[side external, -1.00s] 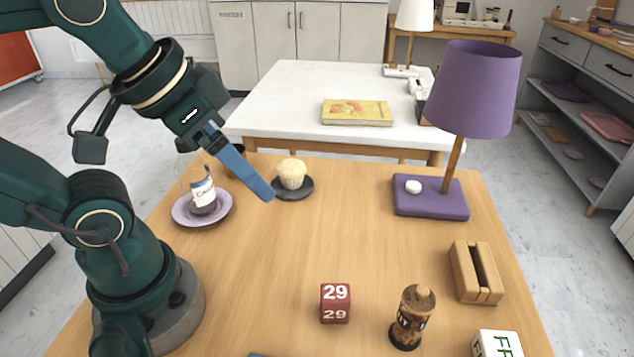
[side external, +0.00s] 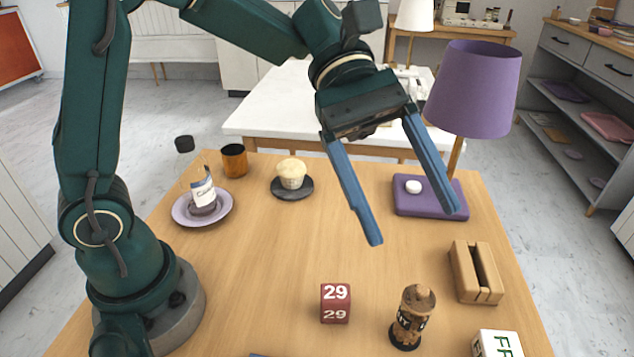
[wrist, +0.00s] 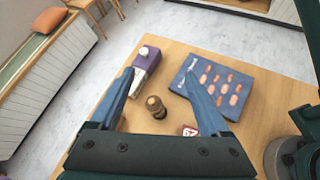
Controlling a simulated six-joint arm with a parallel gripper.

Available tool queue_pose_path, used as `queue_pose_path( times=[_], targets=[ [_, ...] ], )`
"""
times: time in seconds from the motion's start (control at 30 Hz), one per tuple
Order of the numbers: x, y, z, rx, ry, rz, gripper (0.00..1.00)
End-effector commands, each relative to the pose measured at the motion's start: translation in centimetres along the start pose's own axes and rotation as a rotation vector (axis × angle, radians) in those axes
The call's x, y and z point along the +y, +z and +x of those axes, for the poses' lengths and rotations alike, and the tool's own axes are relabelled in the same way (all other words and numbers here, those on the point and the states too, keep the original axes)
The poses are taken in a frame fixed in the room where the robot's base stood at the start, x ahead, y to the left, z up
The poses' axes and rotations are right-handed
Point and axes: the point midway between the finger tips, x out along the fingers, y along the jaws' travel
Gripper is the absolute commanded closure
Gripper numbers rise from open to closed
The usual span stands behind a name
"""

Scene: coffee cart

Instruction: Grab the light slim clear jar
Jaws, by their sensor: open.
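In the side external view, a small black lid-like cylinder (side external: 185,144) shows near the table's far left corner. It may be the top of the clear jar; I cannot make out a clear body beneath it. A small item with a white label (side external: 203,193) stands on a lilac saucer (side external: 180,212) in front of it; I cannot tell what it is. My gripper (side external: 415,228) is open and empty, high over the right half of the table and well to the right of the black lid. In the wrist view, my open fingers (wrist: 170,82) show with no jar between them.
A purple lamp (side external: 470,90) stands back right. A blue box (wrist: 215,85) shows too.

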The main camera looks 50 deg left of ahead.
Motion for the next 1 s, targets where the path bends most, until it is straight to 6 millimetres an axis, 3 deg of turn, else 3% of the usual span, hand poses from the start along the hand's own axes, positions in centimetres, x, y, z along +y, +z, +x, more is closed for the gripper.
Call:
queue_pose_path(
  times=[0.23,0.5,0.7,0.83,1.0],
  targets=[
    [3.4,-0.8,1.1,-0.198,0.037,-0.287,0.2],
    [1.3,-7.7,6.0,-0.198,0.035,-0.295,0.2],
    [0.2,-11.8,8.8,-0.196,0.036,-0.289,0.2],
    [-0.2,-13.2,9.7,-0.196,0.038,-0.283,0.2],
    [-0.3,-13.6,10.7,-0.195,0.037,-0.279,0.2]
  ],
)
